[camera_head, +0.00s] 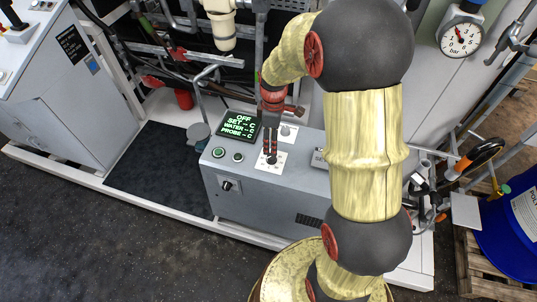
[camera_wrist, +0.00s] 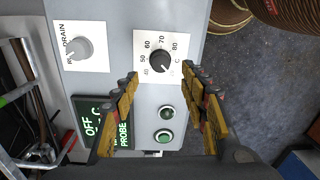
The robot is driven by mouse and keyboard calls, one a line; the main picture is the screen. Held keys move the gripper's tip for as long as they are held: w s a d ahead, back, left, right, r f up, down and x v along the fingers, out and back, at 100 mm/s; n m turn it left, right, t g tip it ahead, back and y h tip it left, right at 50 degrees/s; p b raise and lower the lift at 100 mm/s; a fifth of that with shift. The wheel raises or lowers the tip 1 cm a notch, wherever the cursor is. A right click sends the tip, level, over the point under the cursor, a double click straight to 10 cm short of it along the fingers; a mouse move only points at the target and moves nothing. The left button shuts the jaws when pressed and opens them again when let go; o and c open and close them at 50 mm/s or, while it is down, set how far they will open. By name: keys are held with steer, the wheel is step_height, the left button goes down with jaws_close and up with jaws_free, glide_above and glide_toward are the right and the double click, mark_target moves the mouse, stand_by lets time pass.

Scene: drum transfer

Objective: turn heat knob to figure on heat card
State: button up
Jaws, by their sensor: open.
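The heat knob (camera_wrist: 161,63) is a round black knob on a white dial plate (camera_wrist: 143,38) marked from 40 to 80 C. I cannot read its pointer with certainty. My gripper (camera_wrist: 162,75) is open, with one yellow-and-black finger on each side of the knob in the wrist view; contact is not visible. In the head view my gripper (camera_head: 270,150) points down over the same dial plate (camera_head: 278,166) on the grey cabinet top. I cannot make out a heat card showing a figure.
A grey drain knob (camera_wrist: 77,48) sits on its own plate beside the dial. Two green buttons (camera_wrist: 166,112) (camera_wrist: 164,136) are close to the fingers. A black switch (camera_head: 228,186) is on the cabinet front. A pressure gauge (camera_head: 461,38) and blue drum (camera_head: 520,220) stand right.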

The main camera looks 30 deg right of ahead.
mark_target(272, 158)
step_height(272, 158, down, 7)
steer(key=shift+s+a+f+b, duration=0.1)
steer(key=shift+s+f+b, duration=0.1)
steer(key=shift+b, duration=0.7)
steer(key=shift+c, duration=0.3)
jaws_close()
